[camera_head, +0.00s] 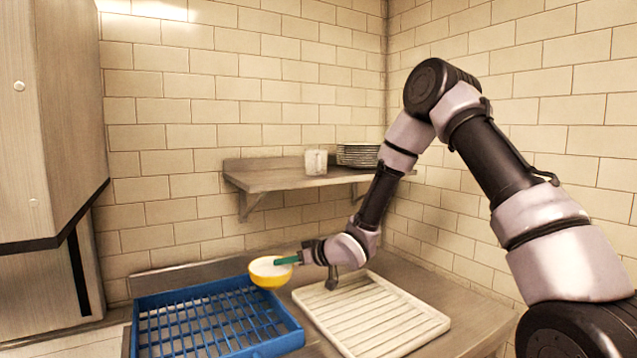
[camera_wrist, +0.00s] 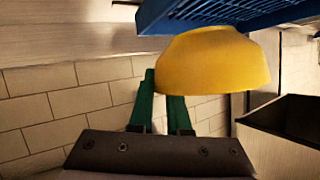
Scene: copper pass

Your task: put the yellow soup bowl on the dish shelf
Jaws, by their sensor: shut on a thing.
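The yellow soup bowl (camera_head: 269,273), with a pale inside, is upright and held above the counter, near the back right corner of the blue rack. My gripper (camera_head: 287,261) has green fingers and is shut on the bowl's rim from the right. The wrist view shows the bowl (camera_wrist: 212,62) large between and beyond the fingertips (camera_wrist: 163,100). The dish shelf (camera_head: 270,179) is a wall shelf above and behind the bowl. On it a stack of dark-rimmed plates (camera_head: 358,154) stands at the right, partly behind my arm, and a pale cup (camera_head: 316,162) stands beside it.
The blue rack (camera_head: 160,329) lies on the counter at the left, and a cream ribbed drainer tray (camera_head: 425,332) lies to its right, under my arm. A tall metal cabinet (camera_head: 45,130) stands at the far left. The shelf's left part is clear.

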